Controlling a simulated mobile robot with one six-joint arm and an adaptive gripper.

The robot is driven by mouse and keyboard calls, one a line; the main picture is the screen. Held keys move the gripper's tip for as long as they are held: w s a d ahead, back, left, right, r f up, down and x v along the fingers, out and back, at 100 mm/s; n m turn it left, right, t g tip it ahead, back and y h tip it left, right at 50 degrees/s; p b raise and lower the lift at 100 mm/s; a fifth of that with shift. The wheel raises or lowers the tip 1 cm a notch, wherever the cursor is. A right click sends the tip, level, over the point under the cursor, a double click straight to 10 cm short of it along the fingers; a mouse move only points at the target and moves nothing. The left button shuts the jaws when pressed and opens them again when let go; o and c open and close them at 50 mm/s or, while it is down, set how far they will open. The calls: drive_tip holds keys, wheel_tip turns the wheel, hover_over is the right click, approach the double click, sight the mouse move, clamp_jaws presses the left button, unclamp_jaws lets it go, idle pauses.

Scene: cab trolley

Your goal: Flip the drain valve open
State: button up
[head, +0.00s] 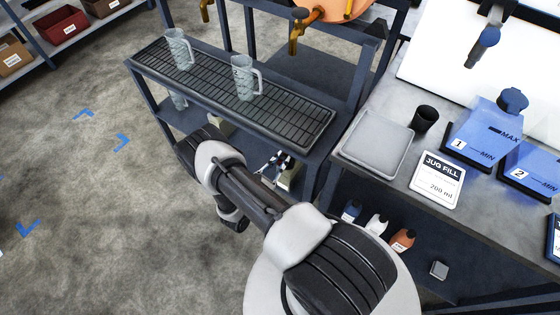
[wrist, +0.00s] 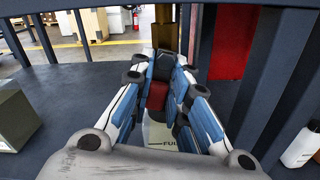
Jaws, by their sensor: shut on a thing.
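In the wrist view my gripper (wrist: 160,78) has its blue-and-white fingers closed in around a dark red piece (wrist: 157,97). The red piece looks like the handle of the drain valve; the fingers hide most of it, so I cannot tell its angle. A pale container (wrist: 158,137) marked "FULL" stands below and behind the fingers. In the head view my gripper (head: 274,164) reaches in under the slatted drip tray (head: 300,117), and my arm covers part of that spot. The valve cannot be made out in the head view.
Dark frame posts stand on both sides of my gripper, with a blue-grey shelf (wrist: 60,100) beneath. A greenish box (wrist: 14,115) is at left and a white bottle (wrist: 300,148) at right. Two glass jugs (head: 178,48) (head: 245,78) stand on the drip tray.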

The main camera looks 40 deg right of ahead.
clamp_jaws()
drive_tip(key=shift+s+d+n, duration=0.1)
drive_tip(key=shift+s+n, duration=0.05)
drive_tip(key=shift+n, duration=0.65)
drive_tip(key=shift+s+n, duration=0.15)
drive_tip(key=shift+n, duration=0.65)
drive_tip(key=o, duration=0.8)
unclamp_jaws()
drive_tip(key=v, duration=1.2)
